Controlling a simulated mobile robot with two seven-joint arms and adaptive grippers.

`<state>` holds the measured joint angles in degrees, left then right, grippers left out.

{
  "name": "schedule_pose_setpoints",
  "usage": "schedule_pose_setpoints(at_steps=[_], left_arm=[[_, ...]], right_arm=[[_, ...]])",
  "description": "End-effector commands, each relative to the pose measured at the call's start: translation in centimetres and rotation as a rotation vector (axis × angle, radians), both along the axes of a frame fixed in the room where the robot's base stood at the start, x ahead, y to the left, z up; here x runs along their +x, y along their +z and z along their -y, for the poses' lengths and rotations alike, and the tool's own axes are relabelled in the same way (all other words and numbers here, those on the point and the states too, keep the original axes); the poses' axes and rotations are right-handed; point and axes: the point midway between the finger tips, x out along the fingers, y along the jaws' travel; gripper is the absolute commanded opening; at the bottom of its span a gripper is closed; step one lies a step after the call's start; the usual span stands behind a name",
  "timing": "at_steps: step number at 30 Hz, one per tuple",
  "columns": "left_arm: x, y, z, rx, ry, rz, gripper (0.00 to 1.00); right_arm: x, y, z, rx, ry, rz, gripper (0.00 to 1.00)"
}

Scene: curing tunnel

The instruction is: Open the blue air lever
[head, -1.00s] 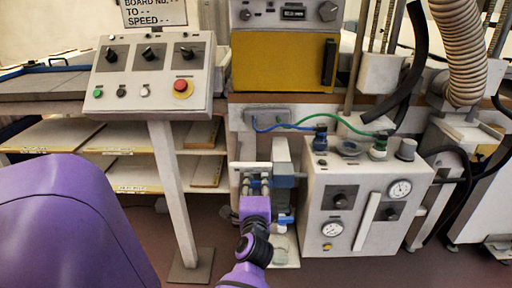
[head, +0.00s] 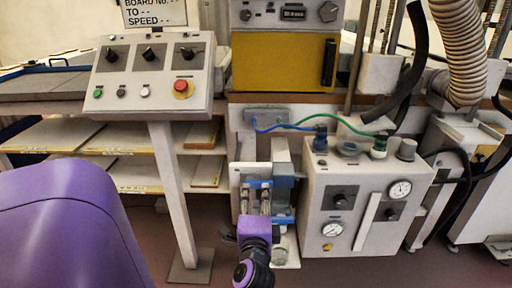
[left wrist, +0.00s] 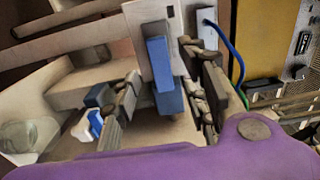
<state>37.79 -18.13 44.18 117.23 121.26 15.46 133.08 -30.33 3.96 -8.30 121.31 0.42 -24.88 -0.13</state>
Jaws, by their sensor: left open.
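The blue air lever (left wrist: 160,62) shows in the left wrist view as an upright blue bar on a pale plate. In the head view a blue part (head: 258,184) shows just beyond my fingertips, on the small pale unit left of the gauge box. My left gripper (head: 257,200) is in front of that unit, open. In the left wrist view its two fingers (left wrist: 165,92) stand to either side of the blue bar, with gaps visible. I cannot tell how deep the bar lies between them. My right gripper is not in view.
The pale gauge box (head: 318,222) with dials and knobs stands close to the right. A control panel (head: 150,72) on a post (head: 175,190) stands to the left. Blue and green hoses (head: 290,126) run above. A small blue-and-white part (left wrist: 92,122) lies beside the left finger.

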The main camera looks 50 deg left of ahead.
Motion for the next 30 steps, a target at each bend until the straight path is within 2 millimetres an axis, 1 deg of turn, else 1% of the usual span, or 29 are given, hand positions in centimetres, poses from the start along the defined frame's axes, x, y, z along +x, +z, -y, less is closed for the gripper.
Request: schedule_pose_setpoints(at_steps=[1, 4, 10, 16, 30], left_arm=[[-0.9, -0.1, 1.0, -0.004, 0.002, -0.003, 0.41], [-2.2, -0.1, 2.5, -0.005, 0.002, 0.0, 0.41], [-3.1, 0.0, 3.6, 0.002, -0.002, -0.005, 0.41], [-3.5, 0.0, 4.1, 0.001, 0.0, -0.001, 0.41], [-3.5, 0.0, 4.1, 0.0, 0.0, 0.0, 0.41]], right_arm=[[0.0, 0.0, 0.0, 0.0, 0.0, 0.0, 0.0], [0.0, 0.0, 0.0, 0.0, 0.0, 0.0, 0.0], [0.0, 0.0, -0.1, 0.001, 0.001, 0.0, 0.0], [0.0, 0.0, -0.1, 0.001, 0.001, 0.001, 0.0], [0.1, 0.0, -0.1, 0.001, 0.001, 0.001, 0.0]])
